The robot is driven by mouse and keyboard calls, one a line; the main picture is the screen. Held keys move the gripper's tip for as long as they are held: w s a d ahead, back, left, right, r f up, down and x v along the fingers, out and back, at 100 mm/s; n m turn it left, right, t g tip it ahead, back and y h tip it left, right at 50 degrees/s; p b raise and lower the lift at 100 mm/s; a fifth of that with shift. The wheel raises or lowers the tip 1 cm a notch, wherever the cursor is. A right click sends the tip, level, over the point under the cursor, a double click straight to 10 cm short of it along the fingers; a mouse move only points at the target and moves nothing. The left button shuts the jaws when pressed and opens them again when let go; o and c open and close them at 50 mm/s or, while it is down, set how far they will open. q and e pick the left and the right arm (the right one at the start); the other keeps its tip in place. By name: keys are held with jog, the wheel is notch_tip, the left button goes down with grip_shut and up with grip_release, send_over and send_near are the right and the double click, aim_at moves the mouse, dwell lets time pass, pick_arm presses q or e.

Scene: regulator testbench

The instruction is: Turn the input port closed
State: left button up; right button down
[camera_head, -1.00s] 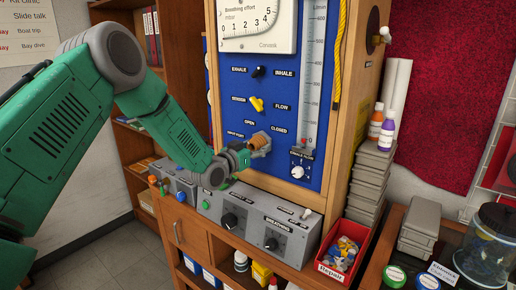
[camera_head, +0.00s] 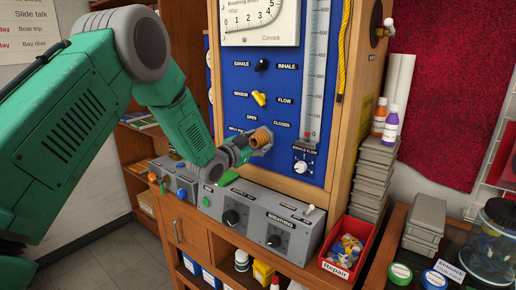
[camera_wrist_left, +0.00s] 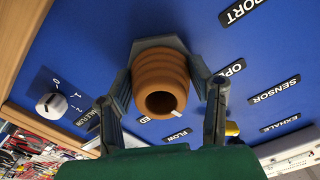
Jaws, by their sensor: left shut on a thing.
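The input port (camera_head: 260,137) is an orange-brown ribbed, hollow knob on a grey base on the blue panel (camera_head: 285,100), below the OPEN and CLOSED labels. In the left wrist view the ribbed port (camera_wrist_left: 160,80) sits between the two grey fingers, its round opening facing the camera and a small white mark at the rim. My left gripper (camera_head: 253,146) reaches it from the lower left and is shut on it; it also fills the left wrist view (camera_wrist_left: 165,105). My right gripper is not seen.
A yellow knob (camera_head: 259,98) and a black knob (camera_head: 262,65) sit above the port. A white dial (camera_head: 300,167) is to its right. Grey control boxes (camera_head: 270,228) stand below, with a red Repair bin (camera_head: 347,252) at right.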

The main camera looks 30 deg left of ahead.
pick_arm(q)
jog(key=m+b, duration=0.1)
jog(key=m, duration=0.1)
jog(key=m+b, duration=0.4)
jog(key=shift+f+m, duration=0.3)
jog(key=m+b, duration=0.4)
jog(key=m, duration=0.1)
jog(key=shift+b, duration=0.35)
jog(key=shift+m, duration=0.4)
jog(key=o, duration=1.2)
jog(key=shift+c, duration=0.2)
jog(key=shift+w+r, duration=0.1)
jog(key=shift+r, duration=0.1)
